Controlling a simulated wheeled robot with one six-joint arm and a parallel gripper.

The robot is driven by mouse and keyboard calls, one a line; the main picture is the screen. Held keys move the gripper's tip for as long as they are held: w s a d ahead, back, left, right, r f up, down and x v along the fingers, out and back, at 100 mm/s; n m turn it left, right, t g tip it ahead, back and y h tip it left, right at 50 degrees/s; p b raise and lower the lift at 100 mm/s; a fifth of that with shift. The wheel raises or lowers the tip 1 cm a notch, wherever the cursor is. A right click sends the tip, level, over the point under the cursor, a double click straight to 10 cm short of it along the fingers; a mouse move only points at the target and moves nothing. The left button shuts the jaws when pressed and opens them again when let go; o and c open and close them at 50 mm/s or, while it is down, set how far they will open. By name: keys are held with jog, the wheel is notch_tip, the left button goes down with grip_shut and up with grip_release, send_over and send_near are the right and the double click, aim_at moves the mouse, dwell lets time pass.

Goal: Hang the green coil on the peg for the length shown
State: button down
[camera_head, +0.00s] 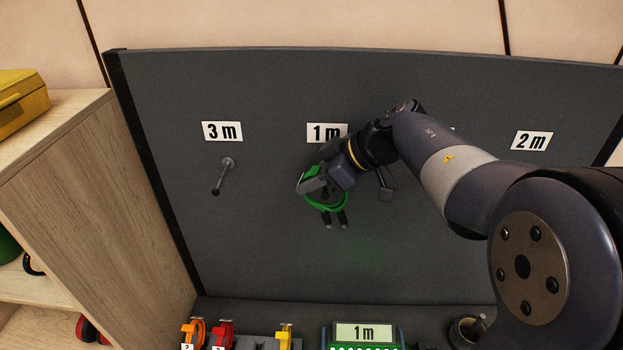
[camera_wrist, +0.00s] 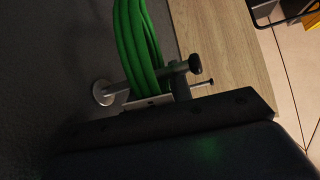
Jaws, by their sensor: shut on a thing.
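The green coil (camera_head: 325,206) is a looped cable with dark plug ends hanging below it. My gripper (camera_head: 312,183) is shut on its upper part, in front of the board just under the left "1 m" label (camera_head: 327,132). In the wrist view the green coil (camera_wrist: 139,40) crosses the middle of a metal peg (camera_wrist: 184,69), whose round base and dark tip show on either side. I cannot tell whether the loop is around the peg or beside it. In the head view my gripper and the coil hide most of that peg. The display (camera_head: 364,333) at the bottom reads "1 m".
A bare peg (camera_head: 223,177) sits under the "3 m" label (camera_head: 222,131). Another peg (camera_head: 386,186) is partly behind my arm. A "2 m" label (camera_head: 532,141) is at right. A wooden shelf (camera_head: 90,200) stands left. Orange, red and yellow items line the bottom.

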jog(key=shift+s+d+f, duration=0.1)
jog(key=shift+f, duration=0.45)
jog(key=c, duration=1.2)
grip_release()
jog(key=shift+s, duration=0.2)
jog(key=shift+w+d+r, duration=0.1)
jog(key=shift+d+r, duration=0.1)
jog(key=shift+r, duration=0.2)
jog(key=v, duration=0.9)
jog(key=shift+b, duration=0.35)
jog(key=shift+s+d+r, duration=0.1)
jog(key=shift+s+r, duration=0.05)
jog(key=shift+r, duration=0.2)
jog(key=shift+s+d+r, duration=0.15)
jog(key=shift+r, duration=0.2)
jog(key=shift+a, duration=0.1)
